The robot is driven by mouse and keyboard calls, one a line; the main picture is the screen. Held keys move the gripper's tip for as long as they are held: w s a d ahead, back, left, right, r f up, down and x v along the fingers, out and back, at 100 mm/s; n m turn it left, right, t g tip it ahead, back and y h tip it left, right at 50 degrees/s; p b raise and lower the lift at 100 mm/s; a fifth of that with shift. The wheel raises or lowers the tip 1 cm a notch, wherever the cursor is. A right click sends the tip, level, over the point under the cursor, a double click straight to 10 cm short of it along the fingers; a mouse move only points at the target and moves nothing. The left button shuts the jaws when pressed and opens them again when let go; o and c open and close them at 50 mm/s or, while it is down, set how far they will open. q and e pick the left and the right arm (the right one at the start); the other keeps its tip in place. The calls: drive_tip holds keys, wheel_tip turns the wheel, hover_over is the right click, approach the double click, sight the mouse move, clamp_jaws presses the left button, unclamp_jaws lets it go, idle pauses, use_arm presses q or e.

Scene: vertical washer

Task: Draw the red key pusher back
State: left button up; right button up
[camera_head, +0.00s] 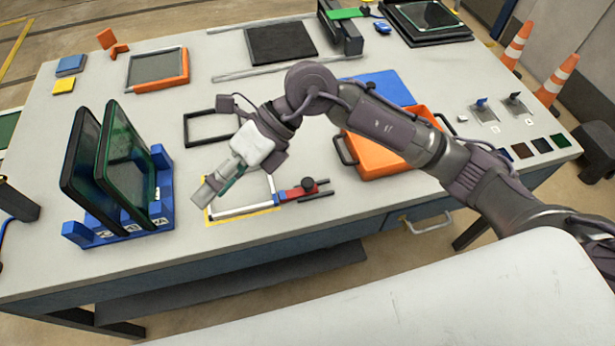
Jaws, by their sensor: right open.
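The red key pusher (298,192) lies on the table near its front edge, with a black knob on top and a dark crossbar at its right end. It sits at the right end of a pale metal frame on a yellow-outlined patch (215,215). My right gripper (203,194) is open and appears empty, over the left part of that frame, to the left of the red pusher and apart from it. My arm hides part of the frame's back. My left gripper is not in view.
A blue rack (110,238) holds two upright dark panels left of my gripper. A black square frame (190,127) lies behind it. An orange handled tray (372,158) stands right of the pusher. The table front (180,255) is clear.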

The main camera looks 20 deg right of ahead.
drive_tip(key=w+d+f+t+h, duration=0.1)
drive_tip(key=w+d+f+h, duration=0.15)
drive_tip(key=d, duration=0.25)
drive_tip(key=w+d+f+t+h, duration=0.1)
drive_tip(key=w+d+f+h, duration=0.15)
drive_tip(key=d+h, duration=0.2)
drive_tip(key=r+t+h, duration=0.1)
drive_tip(key=h, duration=0.3)
hover_over(308, 182)
drive_tip(key=shift+m, duration=0.4)
wheel_tip(308, 182, down, 13)
drive_tip(key=p, duration=0.3)
drive_tip(key=shift+f, duration=0.1)
clamp_jaws()
